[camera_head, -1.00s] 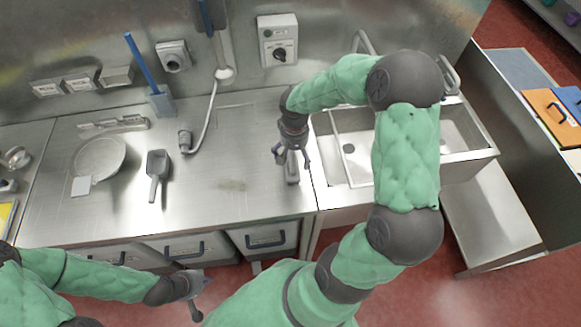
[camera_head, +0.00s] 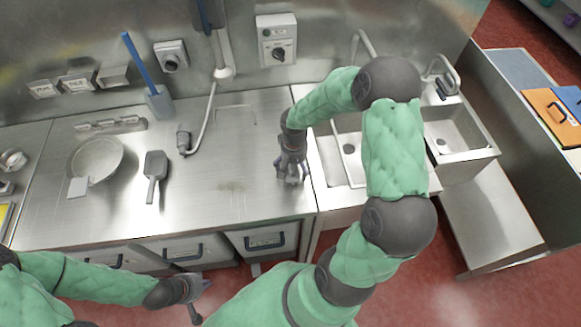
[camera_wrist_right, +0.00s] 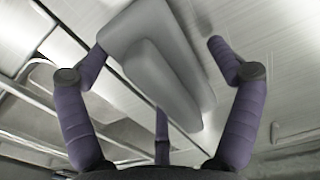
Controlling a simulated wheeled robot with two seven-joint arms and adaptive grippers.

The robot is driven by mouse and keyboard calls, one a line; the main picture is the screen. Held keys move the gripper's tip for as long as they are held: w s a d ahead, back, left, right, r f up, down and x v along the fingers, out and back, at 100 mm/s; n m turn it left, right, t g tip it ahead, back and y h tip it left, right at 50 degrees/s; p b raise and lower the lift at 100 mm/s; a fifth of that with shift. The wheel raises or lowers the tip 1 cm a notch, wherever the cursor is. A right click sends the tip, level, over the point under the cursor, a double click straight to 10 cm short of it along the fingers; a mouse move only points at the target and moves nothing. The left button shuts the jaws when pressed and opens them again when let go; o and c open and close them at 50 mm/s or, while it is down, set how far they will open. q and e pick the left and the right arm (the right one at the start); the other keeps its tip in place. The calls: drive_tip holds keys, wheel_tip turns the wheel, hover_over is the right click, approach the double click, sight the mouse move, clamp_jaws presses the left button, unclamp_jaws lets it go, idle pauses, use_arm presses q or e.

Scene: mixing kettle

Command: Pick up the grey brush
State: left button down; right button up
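The grey brush (camera_wrist_right: 165,65) lies on the steel counter near its right end, a smooth block with a raised rounded bar, in the right wrist view. My right gripper (camera_head: 291,178) is over it in the head view and mostly hides it there. In the wrist view its purple fingers (camera_wrist_right: 160,85) are spread to both sides of the brush, with a third finger below it. The fingers are open, and I cannot tell whether any touches the brush. My left gripper (camera_head: 203,300) is in front of the counter, low, with its fingers apart and empty.
A grey scoop (camera_head: 155,172) and a round pan (camera_head: 96,158) lie on the counter's left half. The sink (camera_head: 455,130) is right of my right gripper. The counter's middle is clear.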

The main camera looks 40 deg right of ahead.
drive_tip(key=c, duration=0.8)
drive_tip(key=shift+c, duration=0.2)
drive_tip(key=shift+r, duration=0.45)
wheel_tip(320, 180, up, 2)
drive_tip(key=shift+w+r+p, duration=0.1)
drive_tip(key=shift+r+p, duration=0.05)
drive_tip(key=shift+p, duration=0.2)
drive_tip(key=s+a+r, duration=0.1)
drive_tip(key=a+r, duration=0.2)
drive_tip(key=a, duration=0.1)
drive_tip(key=s+a+r+p, duration=0.1)
drive_tip(key=s+a+r, duration=0.1)
drive_tip(key=a+r, duration=0.1)
drive_tip(key=s+a+r, duration=0.2)
drive_tip(key=a+r, duration=0.2)
drive_tip(key=a, duration=0.2)
drive_tip(key=shift+s, duration=0.1)
